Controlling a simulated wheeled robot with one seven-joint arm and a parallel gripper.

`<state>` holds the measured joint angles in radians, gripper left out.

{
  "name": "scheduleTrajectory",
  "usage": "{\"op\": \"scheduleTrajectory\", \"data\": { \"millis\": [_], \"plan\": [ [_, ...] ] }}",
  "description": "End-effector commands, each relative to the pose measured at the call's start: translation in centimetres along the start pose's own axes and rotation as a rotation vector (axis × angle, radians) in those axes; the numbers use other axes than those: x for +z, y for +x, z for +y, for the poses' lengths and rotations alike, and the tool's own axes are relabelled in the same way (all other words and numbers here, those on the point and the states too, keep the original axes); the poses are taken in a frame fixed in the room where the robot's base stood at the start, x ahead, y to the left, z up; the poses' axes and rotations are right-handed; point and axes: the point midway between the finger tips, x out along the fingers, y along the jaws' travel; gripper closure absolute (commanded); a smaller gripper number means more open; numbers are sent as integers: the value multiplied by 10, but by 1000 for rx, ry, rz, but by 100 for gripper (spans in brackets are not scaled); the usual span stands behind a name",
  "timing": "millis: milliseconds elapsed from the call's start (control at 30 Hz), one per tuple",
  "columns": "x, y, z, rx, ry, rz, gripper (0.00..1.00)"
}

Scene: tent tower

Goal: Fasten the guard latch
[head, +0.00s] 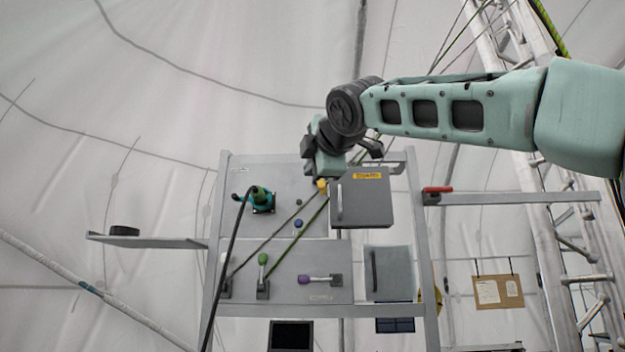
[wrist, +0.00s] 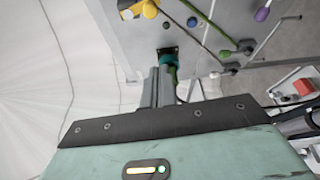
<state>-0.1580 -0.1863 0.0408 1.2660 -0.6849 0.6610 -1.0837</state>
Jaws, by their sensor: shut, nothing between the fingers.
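No part in view is plainly marked as the guard latch. A red lever handle (head: 437,190) sits at the left end of a horizontal grey rail, right of the panel; it may be the latch, but I cannot tell.
The grey panel (head: 270,172) carries a grey box with a yellow label (head: 366,201), a yellow knob (head: 322,185), a green-topped lever (head: 263,259) and a purple-ended lever (head: 305,279). A black cable (head: 225,265) hangs from the teal connector. A side shelf (head: 160,241) juts left.

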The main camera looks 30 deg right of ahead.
Motion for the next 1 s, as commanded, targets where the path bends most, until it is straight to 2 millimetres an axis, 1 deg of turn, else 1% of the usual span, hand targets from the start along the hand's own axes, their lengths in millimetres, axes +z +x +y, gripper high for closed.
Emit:
{"op": "scheduleTrajectory", "data": {
  "millis": [167,500,567,600,700,800,1000],
  "plan": [
    [0,20,2,-5,-1,0,100],
    [0,90,4,-5,0,-1,100],
    [0,101,3,-5,0,-1,100],
    [8,97,6,-1,2,-2,100],
    [22,90,4,-2,2,-1,100],
    [31,88,3,-2,2,0,100],
    [37,85,0,-2,1,2,100]
  ]
}}
